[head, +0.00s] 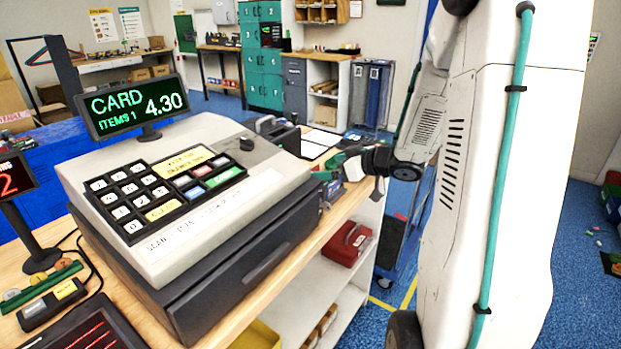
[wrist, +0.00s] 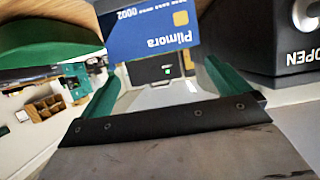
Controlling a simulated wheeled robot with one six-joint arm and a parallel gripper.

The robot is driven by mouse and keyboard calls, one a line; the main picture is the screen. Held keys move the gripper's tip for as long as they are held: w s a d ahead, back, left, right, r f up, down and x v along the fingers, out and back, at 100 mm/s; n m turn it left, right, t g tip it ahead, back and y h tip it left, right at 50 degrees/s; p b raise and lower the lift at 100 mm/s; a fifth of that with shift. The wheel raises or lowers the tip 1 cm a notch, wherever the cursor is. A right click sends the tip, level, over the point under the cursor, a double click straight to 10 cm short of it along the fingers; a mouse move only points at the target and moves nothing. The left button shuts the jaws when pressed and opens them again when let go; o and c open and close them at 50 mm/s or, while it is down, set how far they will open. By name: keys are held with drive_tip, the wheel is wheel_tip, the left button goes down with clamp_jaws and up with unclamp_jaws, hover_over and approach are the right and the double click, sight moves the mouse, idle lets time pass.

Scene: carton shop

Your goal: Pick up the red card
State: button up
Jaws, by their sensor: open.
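I cannot make out a red card in either view. A blue card (wrist: 150,30) with a gold chip and upside-down lettering shows in the wrist view, just beyond my fingertips. My gripper (wrist: 158,72) is open, its two green fingers apart with nothing held between them. In the head view my gripper (head: 331,170) is at the right end of the cash register (head: 215,215), above the counter edge. A small blue patch (head: 334,190) shows just below the fingers there; I cannot tell whether it is the same card.
A dark block (wrist: 262,40) marked OPEN is close to the right finger in the wrist view. A rounded green object (wrist: 45,42) is at upper left. Below the counter (head: 262,318), a red box (head: 347,243) sits on a white shelf. The register display (head: 135,105) reads CARD 4.30.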

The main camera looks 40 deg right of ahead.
sight(318, 170)
drive_tip(key=x, duration=0.4)
drive_tip(key=shift+s+f, duration=0.2)
drive_tip(key=shift+f, duration=0.1)
drive_tip(key=shift+w+a+f, duration=0.25)
drive_tip(key=shift+w, duration=0.35)
drive_tip(key=c, duration=1)
